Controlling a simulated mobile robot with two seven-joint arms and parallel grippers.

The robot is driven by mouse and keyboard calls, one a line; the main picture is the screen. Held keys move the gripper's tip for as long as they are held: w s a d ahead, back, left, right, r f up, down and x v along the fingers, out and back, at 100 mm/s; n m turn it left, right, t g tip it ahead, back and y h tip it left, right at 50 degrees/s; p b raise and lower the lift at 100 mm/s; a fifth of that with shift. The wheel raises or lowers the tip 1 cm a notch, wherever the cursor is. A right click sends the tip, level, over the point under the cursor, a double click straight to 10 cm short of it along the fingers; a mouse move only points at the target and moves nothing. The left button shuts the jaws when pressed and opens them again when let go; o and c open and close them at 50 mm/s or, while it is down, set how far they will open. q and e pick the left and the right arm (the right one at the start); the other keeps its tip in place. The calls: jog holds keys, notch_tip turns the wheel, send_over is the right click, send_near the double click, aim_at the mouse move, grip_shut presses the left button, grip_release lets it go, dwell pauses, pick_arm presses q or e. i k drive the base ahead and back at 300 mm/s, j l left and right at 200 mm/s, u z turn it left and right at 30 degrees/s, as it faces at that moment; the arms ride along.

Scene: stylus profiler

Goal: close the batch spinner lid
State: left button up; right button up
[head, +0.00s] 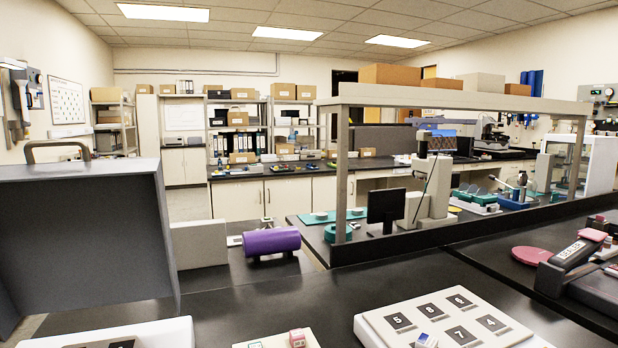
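A large grey box-shaped cover, which looks like the batch spinner lid (85,240), stands raised at the left of the head view. Its dark hollow inside faces me, and a curved dark handle (57,147) shows above its top edge. Below it, a white body (160,332) with a black square on it is cut off by the bottom of the picture. I cannot see how the cover joins that body. Neither of my grippers is in view.
A white board with numbered black squares (515,338) stands at the bottom centre-right. Left of it, a small pink cube (297,338) sits on a pale plate. A purple cylinder (270,241) lies behind. Black bench top (370,285) is clear in the middle.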

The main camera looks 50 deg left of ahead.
aim_at(88, 233)
jog(key=u, duration=2.65)
jog(key=j, duration=0.5)
